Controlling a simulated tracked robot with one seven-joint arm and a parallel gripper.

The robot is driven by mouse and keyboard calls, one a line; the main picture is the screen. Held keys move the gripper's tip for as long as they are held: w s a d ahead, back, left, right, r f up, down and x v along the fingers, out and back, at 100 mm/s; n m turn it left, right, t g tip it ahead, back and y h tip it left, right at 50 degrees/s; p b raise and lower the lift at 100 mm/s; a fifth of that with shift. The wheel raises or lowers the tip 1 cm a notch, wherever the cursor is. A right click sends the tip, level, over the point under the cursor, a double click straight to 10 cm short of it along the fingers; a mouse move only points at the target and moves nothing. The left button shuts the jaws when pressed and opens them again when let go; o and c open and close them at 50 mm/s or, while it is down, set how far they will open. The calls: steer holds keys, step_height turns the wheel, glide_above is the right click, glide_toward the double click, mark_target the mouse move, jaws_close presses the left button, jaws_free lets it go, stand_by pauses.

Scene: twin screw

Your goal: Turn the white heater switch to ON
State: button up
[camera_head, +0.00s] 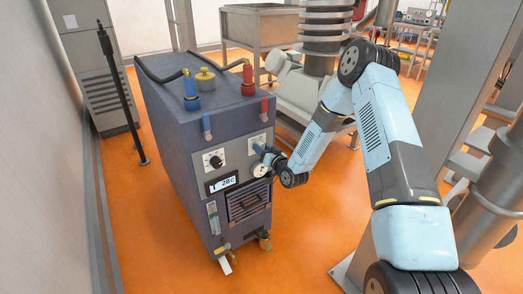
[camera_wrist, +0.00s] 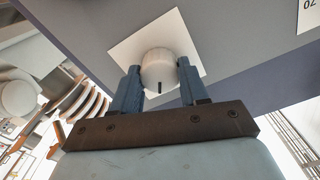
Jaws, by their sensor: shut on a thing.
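The heater switch is a round white knob (camera_wrist: 158,72) with a dark pointer mark, on a white square plate (camera_wrist: 192,42) on the panel of a blue-grey heater unit (camera_head: 180,135). My gripper (camera_wrist: 158,86) has one finger on each side of the knob and is shut on it. The pointer mark faces the gripper's palm in the wrist view. In the head view, my gripper (camera_head: 262,152) reaches the upper right of the front panel and hides the knob. The ON and OFF markings cannot be read.
A second black knob (camera_head: 215,161) sits left on the panel, above a digital display (camera_head: 222,183). A gauge (camera_head: 260,170) is just below my gripper. Blue and red taps and hoses top the unit.

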steer(key=o, duration=0.8)
steer(key=shift+s+a+f, duration=0.1)
steer(key=shift+f, duration=0.05)
steer(key=shift+o, duration=1.3)
steer(key=v, duration=1.3)
steer(key=shift+s+d, duration=0.25)
steer(key=shift+d, duration=0.1)
